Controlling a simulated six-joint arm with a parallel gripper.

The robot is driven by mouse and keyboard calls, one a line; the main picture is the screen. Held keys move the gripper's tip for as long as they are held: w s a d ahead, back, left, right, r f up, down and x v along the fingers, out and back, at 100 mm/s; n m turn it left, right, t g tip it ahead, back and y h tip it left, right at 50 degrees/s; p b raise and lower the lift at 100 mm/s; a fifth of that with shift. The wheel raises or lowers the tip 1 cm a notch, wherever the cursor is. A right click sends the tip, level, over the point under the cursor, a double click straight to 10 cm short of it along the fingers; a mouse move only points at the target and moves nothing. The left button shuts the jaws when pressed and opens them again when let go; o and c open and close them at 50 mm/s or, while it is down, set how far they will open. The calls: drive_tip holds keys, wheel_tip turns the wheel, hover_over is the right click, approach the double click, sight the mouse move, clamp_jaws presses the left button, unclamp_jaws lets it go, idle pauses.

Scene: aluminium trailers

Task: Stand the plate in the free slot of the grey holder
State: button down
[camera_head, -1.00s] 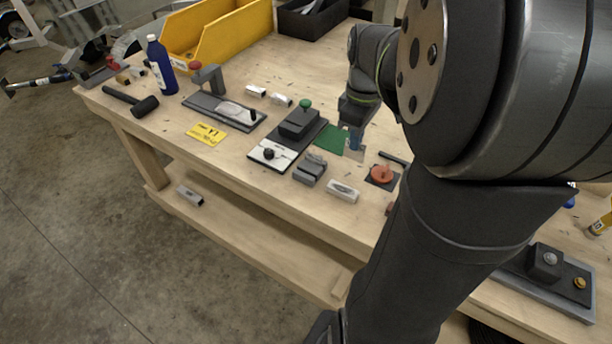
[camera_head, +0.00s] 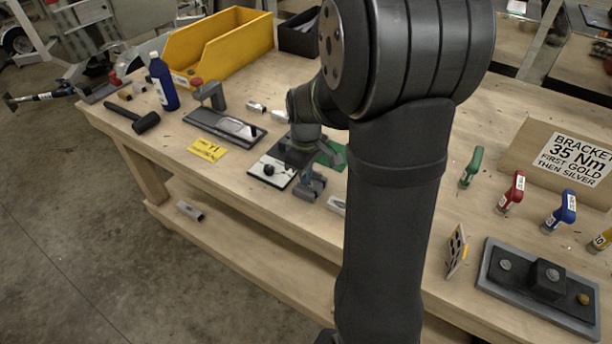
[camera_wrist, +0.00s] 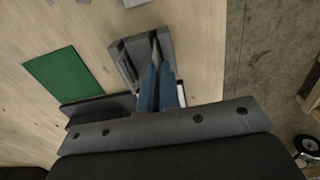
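The grey holder (camera_head: 309,190) stands on the bench below my gripper, and in the wrist view (camera_wrist: 128,62) it lies just beyond the fingertips. My gripper (camera_wrist: 157,66) points down at it with its two blue fingers close together. A thin, pale sliver (camera_wrist: 155,46) shows at the fingertips, over the holder; it looks like the plate seen edge-on. I cannot tell how deep it sits in a slot. In the head view the fingers (camera_head: 326,154) are small and partly merged with the holder.
The green mat (camera_wrist: 64,97) lies bare beside the holder. A black fixture with a white plate (camera_head: 270,171) stands close on the left, and a white block (camera_head: 337,205) is partly hidden by my arm. A yellow bin (camera_head: 218,48) and blue bottle (camera_head: 163,82) stand farther back.

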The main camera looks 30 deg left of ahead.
drive_tip(key=shift+f, duration=0.3)
drive_tip(key=shift+f, duration=0.15)
drive_tip(key=c, duration=1.7)
unclamp_jaws()
wheel_tip(320, 180, up, 12)
drive_tip(key=shift+r, duration=0.2)
drive_tip(key=shift+f, duration=0.15)
